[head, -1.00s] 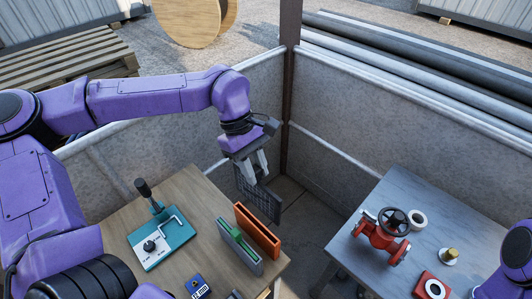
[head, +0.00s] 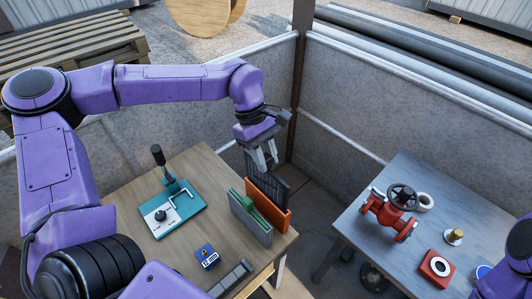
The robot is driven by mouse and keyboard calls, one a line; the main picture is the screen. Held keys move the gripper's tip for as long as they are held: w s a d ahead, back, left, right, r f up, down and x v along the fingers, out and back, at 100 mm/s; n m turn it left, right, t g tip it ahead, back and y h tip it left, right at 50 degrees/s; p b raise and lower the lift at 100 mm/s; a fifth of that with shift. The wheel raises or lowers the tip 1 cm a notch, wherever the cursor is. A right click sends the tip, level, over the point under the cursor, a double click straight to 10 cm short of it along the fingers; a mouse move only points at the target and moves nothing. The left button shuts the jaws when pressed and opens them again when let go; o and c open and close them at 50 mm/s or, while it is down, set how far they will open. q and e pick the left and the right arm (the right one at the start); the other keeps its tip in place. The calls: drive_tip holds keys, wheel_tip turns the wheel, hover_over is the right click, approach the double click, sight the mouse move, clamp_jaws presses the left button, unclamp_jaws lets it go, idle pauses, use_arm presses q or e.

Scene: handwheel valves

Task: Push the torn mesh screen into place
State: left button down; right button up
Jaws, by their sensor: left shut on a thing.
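The mesh screen (head: 281,187) is a dark, flat, upright panel. My left gripper (head: 264,163) is shut on its upper edge, above the right end of the wooden table. The screen's lower part is hidden behind the orange holder (head: 268,207), so I cannot tell whether it sits inside it or behind it. A grey holder (head: 252,226) with a green piece (head: 245,207) stands just in front of the orange one. My right gripper is out of view; only part of my right arm shows at the right edge.
The wooden table (head: 130,187) also carries a teal plate with a black lever (head: 187,211), a small blue box (head: 206,256) and a grey tray (head: 232,279). A grey table (head: 350,225) at right holds a red valve (head: 388,215). Concrete walls enclose the corner behind.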

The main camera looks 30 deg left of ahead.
use_arm(q)
drive_tip(key=shift+w+f, duration=0.2)
drive_tip(key=shift+w, duration=0.3)
drive_tip(key=shift+s+r+p, duration=0.2)
drive_tip(key=shift+s+p, duration=0.15)
drive_tip(key=shift+s, duration=0.05)
drive_tip(key=shift+f, duration=0.15)
drive_tip(key=shift+w, duration=0.1)
drive_tip(key=shift+w+p, duration=0.1)
drive_tip(key=shift+p, duration=0.25)
drive_tip(key=shift+f, duration=0.1)
